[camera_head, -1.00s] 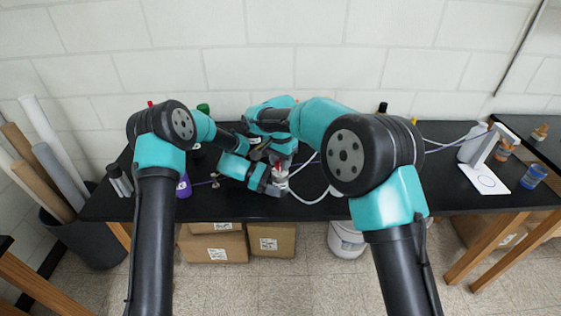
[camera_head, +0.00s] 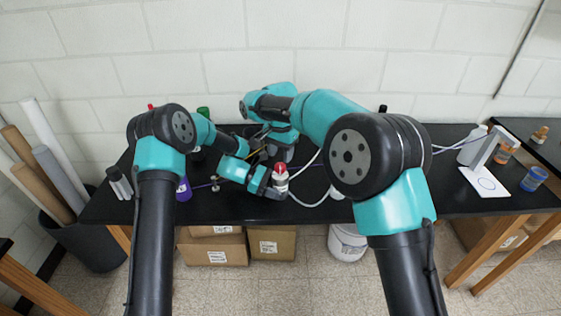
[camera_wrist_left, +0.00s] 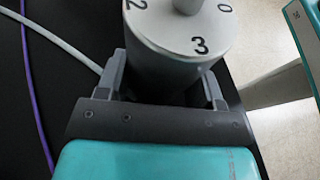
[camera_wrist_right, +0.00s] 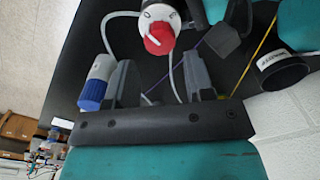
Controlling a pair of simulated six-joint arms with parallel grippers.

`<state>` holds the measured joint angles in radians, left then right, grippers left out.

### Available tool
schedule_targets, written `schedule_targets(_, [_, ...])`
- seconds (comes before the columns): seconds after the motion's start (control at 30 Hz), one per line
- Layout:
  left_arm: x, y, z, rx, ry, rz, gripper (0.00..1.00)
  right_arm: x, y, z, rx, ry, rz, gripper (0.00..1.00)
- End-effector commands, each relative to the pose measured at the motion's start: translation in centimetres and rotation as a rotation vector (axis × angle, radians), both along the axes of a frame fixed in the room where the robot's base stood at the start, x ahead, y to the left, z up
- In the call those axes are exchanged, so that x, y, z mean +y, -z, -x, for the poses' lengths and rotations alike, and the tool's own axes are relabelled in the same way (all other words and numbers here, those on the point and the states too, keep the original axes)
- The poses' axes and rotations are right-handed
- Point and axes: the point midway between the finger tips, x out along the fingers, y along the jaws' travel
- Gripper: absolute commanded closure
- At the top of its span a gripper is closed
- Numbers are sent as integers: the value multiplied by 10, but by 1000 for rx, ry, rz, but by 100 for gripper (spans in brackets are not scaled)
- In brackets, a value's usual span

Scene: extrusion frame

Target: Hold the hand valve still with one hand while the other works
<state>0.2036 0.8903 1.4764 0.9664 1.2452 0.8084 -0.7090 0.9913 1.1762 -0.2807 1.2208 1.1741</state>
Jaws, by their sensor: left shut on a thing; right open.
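The hand valve (camera_head: 280,182) stands near the table's front edge, a silver cylinder with a red handle on top. In the left wrist view its body (camera_wrist_left: 180,58) shows a numbered face and a grey stem. My left gripper (camera_head: 272,188) is shut around the body, one finger on each side. In the right wrist view the valve's red handle (camera_wrist_right: 158,38) lies just beyond the fingertips. My right gripper (camera_wrist_right: 158,65) is open, with no part of the valve between its fingers. In the head view it is behind the valve, partly hidden by my arm.
A blue-and-white capped item (camera_wrist_right: 96,82) shows beside a right finger. A purple bottle (camera_head: 184,188) stands left. The table's front edge is close.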

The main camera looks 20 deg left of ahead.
Motion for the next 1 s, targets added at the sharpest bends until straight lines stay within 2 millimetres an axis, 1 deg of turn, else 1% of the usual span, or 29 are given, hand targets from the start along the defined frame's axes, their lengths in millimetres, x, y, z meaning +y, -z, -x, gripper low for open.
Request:
schedule_targets(0.03, [0,0,0,0,0,0,52,0,-12,-1,-3,1,-3,52])
schedule_targets(0.2, [0,0,0,0,0,0,52,1,-43,0,-2,1,-3,52])
schedule_targets(0.3, [0,0,0,0,0,0,52,1,-57,0,-2,0,-3,52])
schedule_targets(0.4, [0,0,0,0,0,0,52,0,-67,0,0,0,-1,52])
schedule_targets(0.53, [0,0,0,0,0,0,52,0,-72,0,0,0,-1,52])
schedule_targets(0.87, [0,0,0,0,0,0,52,0,-72,0,0,0,0,52])
schedule_targets(0.9, [0,0,0,0,0,0,37,0,-72,0,0,0,0,52])
schedule_targets(1.0, [0,0,0,0,0,0,28,0,-72,0,0,0,0,52])
